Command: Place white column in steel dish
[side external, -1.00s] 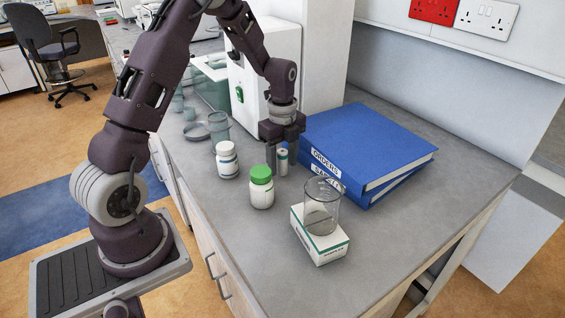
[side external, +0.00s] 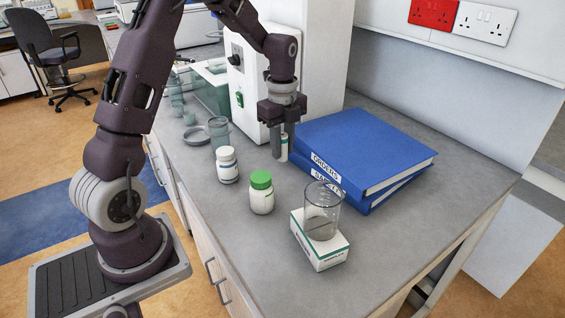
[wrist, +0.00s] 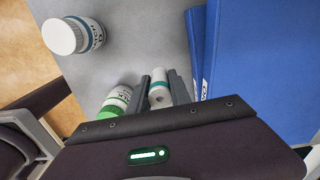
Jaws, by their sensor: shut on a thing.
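The white column, a small white cylinder with a teal band (side external: 284,148), is between the fingers of my gripper (side external: 280,146), lifted above the bench beside the blue binders. In the wrist view the column (wrist: 159,94) shows between the two fingers of my gripper (wrist: 159,86), which are shut on it. A finger hides part of the column in the side view.
A white-capped bottle (side external: 227,166) and a green-capped bottle (side external: 261,193) stand in front of my gripper. A glass beaker (side external: 322,212) stands on a white box (side external: 320,247). Blue binders (side external: 370,148) lie to the right. A clear vessel (side external: 219,131) stands beside the dish.

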